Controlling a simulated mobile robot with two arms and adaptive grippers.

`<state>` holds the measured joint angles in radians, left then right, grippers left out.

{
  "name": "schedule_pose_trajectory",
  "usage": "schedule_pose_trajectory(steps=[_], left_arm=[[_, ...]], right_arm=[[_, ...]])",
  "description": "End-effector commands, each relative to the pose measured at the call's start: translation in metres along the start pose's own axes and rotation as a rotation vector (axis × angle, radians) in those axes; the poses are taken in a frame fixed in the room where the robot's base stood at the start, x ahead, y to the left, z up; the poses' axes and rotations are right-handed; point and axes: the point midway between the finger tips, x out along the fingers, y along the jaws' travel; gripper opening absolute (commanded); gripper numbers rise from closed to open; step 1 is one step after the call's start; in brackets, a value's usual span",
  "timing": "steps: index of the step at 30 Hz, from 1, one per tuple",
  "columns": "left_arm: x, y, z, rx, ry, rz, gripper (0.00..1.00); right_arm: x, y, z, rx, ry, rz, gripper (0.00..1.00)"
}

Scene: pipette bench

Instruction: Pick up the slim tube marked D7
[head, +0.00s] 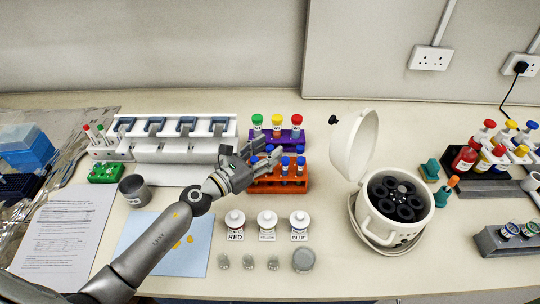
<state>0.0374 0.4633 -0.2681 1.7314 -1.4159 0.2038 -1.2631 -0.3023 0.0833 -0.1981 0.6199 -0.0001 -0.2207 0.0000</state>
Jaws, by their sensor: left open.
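My left gripper (262,153) is open, its fingers pointing up and to the right over the left part of the orange rack (264,189). Blue-capped tubes (285,161) stand upright in that rack, some partly hidden by the fingers. I cannot tell whether the gripper touches any tube. Thin red-capped tubes (88,131) stand at the far left by the white pipette stand (175,153). The label D7 is not legible on any tube, so I cannot tell which one bears it. My right gripper is not in view.
Behind the orange rack is a purple rack (297,138) with green-, yellow- and red-capped tubes. Red, yellow and blue labelled bottles (267,221) stand in front. An open white centrifuge (420,236) is to the right. A grey cup (134,193) stands left of my arm.

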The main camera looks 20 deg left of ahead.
Motion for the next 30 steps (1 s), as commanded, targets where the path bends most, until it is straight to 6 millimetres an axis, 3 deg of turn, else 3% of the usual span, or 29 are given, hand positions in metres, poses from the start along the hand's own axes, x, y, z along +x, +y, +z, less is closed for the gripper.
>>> schedule_pose_trajectory(steps=[4, 11, 21, 30], left_arm=[[0.0142, -0.0003, 0.0009, -0.002, -0.001, 0.0, 0.45], [0.0155, -0.0004, -0.0007, -0.001, 0.001, 0.0, 0.45], [0.0152, -0.0003, -0.0006, -0.001, 0.001, 0.0, 0.06], [0.0151, -0.0003, 0.0001, 0.0, 0.0, 0.0, 0.05]], right_arm=[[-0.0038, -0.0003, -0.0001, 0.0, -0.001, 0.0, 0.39], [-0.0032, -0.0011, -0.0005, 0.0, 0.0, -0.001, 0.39], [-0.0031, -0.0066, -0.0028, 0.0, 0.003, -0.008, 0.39], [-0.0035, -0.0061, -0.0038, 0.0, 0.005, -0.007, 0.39]])
